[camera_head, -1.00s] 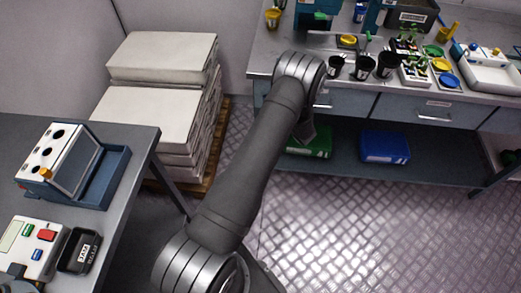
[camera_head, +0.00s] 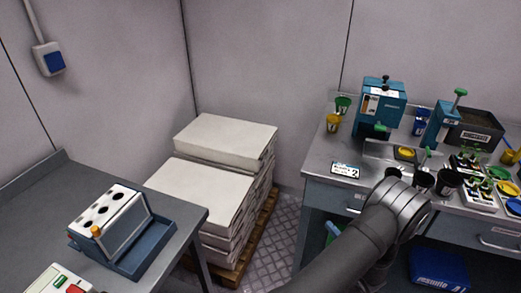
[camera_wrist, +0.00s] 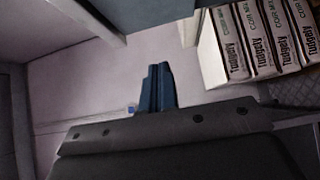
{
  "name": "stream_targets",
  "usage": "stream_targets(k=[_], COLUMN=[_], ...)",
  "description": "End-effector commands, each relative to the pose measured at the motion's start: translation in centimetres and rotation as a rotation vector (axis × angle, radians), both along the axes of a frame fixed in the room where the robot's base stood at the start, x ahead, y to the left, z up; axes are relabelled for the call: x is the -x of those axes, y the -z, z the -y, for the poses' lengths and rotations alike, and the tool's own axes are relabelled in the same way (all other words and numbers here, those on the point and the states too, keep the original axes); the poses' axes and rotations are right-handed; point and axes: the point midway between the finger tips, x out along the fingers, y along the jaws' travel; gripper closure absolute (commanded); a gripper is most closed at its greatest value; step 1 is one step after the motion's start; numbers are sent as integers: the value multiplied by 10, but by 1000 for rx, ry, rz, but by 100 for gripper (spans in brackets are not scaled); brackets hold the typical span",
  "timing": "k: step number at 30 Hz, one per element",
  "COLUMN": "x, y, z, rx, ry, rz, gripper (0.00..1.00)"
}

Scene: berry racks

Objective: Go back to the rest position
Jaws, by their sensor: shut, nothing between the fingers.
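My gripper (camera_wrist: 157,88) shows in the wrist view as two blue fingers side by side, shut and empty, with pale wall behind them. They appear to touch nothing. In the head view my arm reaches up from the bottom edge to a grey joint in front of the right bench (camera_head: 320,172); the gripper itself is hidden there.
Stacked pale bags (camera_head: 221,150) stand on a wooden pallet (camera_head: 262,232) between the benches; their printed sides (camera_wrist: 262,38) show in the wrist view. The left bench (camera_head: 52,205) holds a blue-and-white rack (camera_head: 118,222). Dark cups (camera_head: 447,184) and seedling trays stand near my arm.

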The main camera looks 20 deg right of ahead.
Motion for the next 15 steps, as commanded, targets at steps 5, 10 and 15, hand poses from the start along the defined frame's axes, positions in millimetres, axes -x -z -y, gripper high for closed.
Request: stream_targets(k=[5,10,15], x=[0,-9,-36], y=[0,0,0], z=[0,0,-1], rx=[0,1,2], ry=[0,-2,-4], rz=[0,-1,0], gripper=[100,100,100])
